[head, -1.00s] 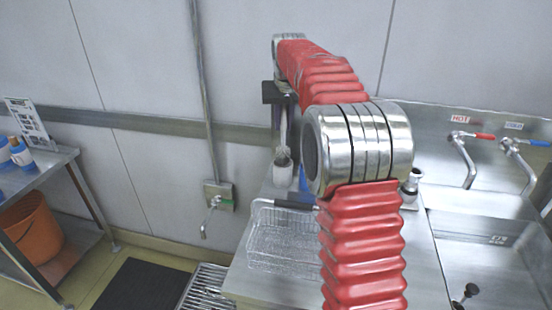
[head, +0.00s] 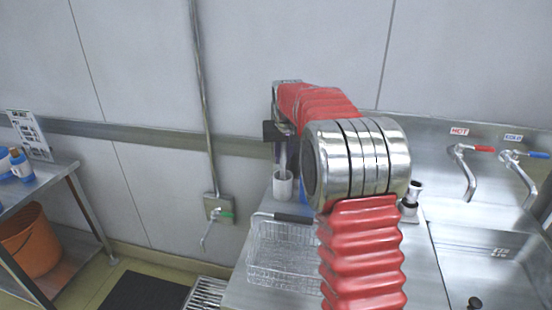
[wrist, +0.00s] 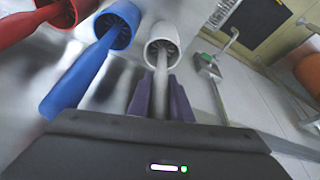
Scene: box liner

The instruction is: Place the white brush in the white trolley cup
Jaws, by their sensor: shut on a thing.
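The white brush (wrist: 160,85) is in my gripper (wrist: 160,98), whose purple fingers are shut on its handle. In the wrist view the handle runs from the fingers to the mouth of the white cup (wrist: 167,42); its head appears inside, but how deep it sits is unclear. In the head view my gripper (head: 281,155) is just above the white cup (head: 283,187), which stands upright on the steel top by the wall. My red-sleeved arm hides part of this area.
A blue cup (wrist: 118,22) with a blue brush and a red cup (wrist: 76,8) with a red brush stand beside the white one. A wire basket (head: 285,255) is in front. A sink (head: 490,260) with taps lies right, a steel shelf unit (head: 55,180) left.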

